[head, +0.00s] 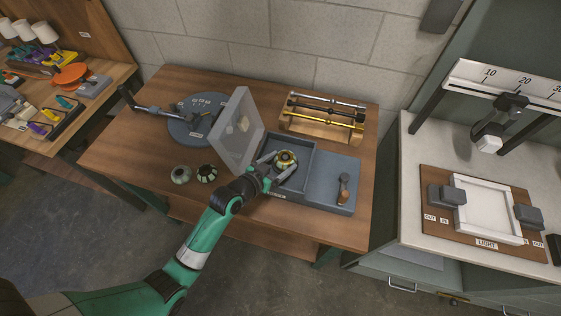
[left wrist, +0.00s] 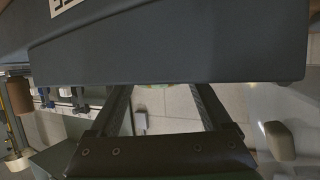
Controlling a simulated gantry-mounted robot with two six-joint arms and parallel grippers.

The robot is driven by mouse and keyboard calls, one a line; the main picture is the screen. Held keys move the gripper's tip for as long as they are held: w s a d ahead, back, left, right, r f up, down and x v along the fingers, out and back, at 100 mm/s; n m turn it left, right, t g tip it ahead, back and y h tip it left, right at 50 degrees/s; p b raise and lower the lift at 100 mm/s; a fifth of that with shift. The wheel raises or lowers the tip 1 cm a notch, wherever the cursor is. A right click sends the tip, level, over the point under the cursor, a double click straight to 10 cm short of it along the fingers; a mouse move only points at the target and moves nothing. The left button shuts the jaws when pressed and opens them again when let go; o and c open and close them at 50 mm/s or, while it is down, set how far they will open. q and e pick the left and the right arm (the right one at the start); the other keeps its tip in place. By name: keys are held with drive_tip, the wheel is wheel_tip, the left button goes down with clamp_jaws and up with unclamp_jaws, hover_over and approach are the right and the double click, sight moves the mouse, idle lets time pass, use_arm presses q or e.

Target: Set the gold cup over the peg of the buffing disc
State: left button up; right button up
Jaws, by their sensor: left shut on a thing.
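In the head view my left gripper (head: 274,168) reaches over the front wall of a grey box (head: 335,164) with its lid raised. I cannot tell whether the cup touches the box floor. The left wrist view shows the fingers (left wrist: 160,100) mostly behind a dark panel, with only a sliver of something greenish (left wrist: 155,84) between them. My right gripper is not in view.
The raised translucent lid (head: 238,130) stands just left of the cup. Two similar cups (head: 181,174) (head: 206,173) sit on the wooden table. A wooden-handled tool (head: 343,192) lies on the box's right part. A rod rack (head: 322,120) and a round grey base (head: 190,128) stand behind.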

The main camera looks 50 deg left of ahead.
use_arm(q)
drive_tip(key=shift+f, duration=0.35)
idle(0.4)
drive_tip(key=o, duration=1.2)
drive_tip(key=p+v, duration=0.2)
drive_tip(key=v, duration=0.9)
drive_tip(key=shift+s+r, duration=0.15)
drive_tip(key=shift+s, duration=0.1)
drive_tip(key=shift+d, duration=0.1)
